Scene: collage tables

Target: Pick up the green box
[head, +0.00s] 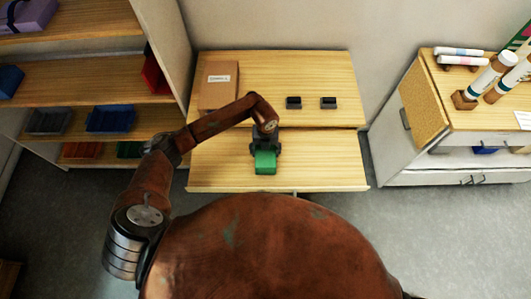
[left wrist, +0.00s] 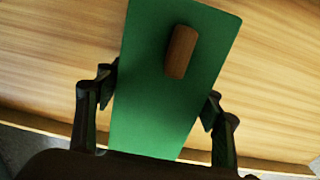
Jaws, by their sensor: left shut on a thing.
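The green box (head: 265,163) sits at the front middle of the wooden table in the head view. In the left wrist view the green box (left wrist: 165,105) fills the middle, with a brown rounded piece on its face. My left gripper (head: 264,148) reaches down over the box. In the left wrist view the left gripper's fingers (left wrist: 157,110) lie on either side of the box, shut on it. I cannot tell whether the box touches the table. My right gripper is not in view.
A brown carton (head: 219,88) stands at the table's back left, and two small dark blocks (head: 294,103) lie at the back. Shelves with bins (head: 110,119) stand left; a cabinet (head: 430,110) with rolled tubes stands right. The table's right front is clear.

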